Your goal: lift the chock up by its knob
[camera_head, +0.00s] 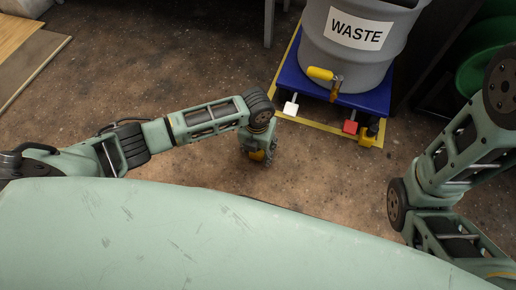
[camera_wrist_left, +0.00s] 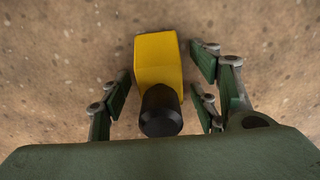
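A yellow chock (camera_wrist_left: 158,60) with a black knob (camera_wrist_left: 160,112) lies on the brown floor below my left gripper (camera_wrist_left: 162,98). In the left wrist view the knob is between the open fingers, with a gap on each side. In the head view my left gripper (camera_head: 260,155) points down at the floor, and only a small part of the yellow chock (camera_head: 257,155) shows past it. My right arm is at the right edge of the head view; its gripper is out of view.
A grey waste drum (camera_head: 345,62) with a yellow-handled tap (camera_head: 322,74) stands on a blue platform (camera_head: 300,85). A white pedal (camera_head: 290,108) and red pedal (camera_head: 350,127) project from its front. Another yellow chock (camera_head: 367,141) sits at its front right corner. Floor left of the platform is clear.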

